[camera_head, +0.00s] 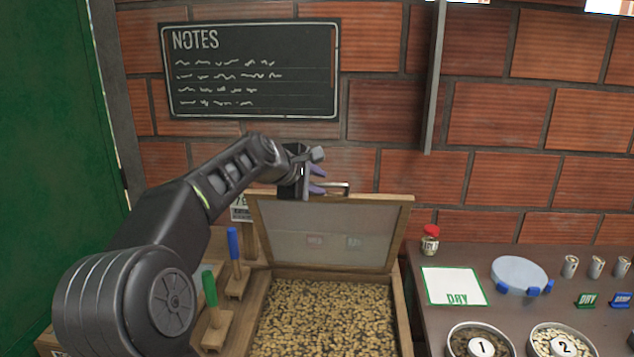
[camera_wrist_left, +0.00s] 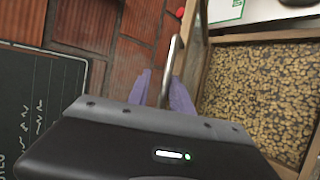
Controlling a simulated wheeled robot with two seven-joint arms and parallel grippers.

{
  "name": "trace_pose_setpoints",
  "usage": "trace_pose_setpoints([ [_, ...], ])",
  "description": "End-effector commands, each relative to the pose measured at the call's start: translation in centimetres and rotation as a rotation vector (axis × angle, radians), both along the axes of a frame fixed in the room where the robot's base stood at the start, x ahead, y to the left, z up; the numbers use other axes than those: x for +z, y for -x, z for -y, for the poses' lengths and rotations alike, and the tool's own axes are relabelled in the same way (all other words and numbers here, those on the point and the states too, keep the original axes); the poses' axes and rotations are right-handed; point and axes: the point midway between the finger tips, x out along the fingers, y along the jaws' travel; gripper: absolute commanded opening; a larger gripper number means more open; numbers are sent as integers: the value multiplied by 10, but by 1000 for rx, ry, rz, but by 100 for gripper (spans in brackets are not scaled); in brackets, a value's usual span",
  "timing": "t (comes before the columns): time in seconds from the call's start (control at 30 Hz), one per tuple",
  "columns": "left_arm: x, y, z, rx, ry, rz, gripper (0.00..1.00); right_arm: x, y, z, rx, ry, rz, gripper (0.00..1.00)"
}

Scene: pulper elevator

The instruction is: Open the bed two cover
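A wood-framed cover with a grey panel (camera_head: 325,235) stands raised, tilted back, at the rear of a wooden bed (camera_head: 403,318) full of pale beans (camera_head: 325,318). A metal handle (camera_head: 337,187) is at its top edge. My left gripper (camera_head: 318,179) is at this handle, with purple fingers apart. In the left wrist view the handle (camera_wrist_left: 171,65) runs between the fingertips (camera_wrist_left: 163,78), with a gap on the left finger's side. The bed's frame (camera_wrist_left: 255,36) also shows there. No number is readable on this bed. My right gripper is out of view.
A dark table at right holds a DRY card (camera_head: 453,286), a red-capped jar (camera_head: 430,240), a blue-clipped disc (camera_head: 519,272) and bowls marked 1 (camera_head: 480,346) and 2 (camera_head: 562,344). Green (camera_head: 210,289) and blue (camera_head: 233,244) handled tools stand left of the bed. A brick wall (camera_head: 500,110) is behind.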

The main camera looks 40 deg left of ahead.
Motion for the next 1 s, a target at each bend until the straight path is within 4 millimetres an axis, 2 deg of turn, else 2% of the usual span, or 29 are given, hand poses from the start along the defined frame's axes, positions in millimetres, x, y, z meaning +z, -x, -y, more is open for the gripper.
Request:
trace_pose_setpoints([
  [0.07, -6, 1, 0, -1, 5, -10, 32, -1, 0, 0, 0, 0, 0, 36],
  [0.27, 0, 11, 1, 1, 2, -8, 32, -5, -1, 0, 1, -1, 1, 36],
  [0.7, 39, 63, 13, 1, -2, 1, 32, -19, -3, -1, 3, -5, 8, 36],
  [1.0, 42, 67, 14, 0, -1, 1, 32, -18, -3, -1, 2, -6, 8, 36],
])
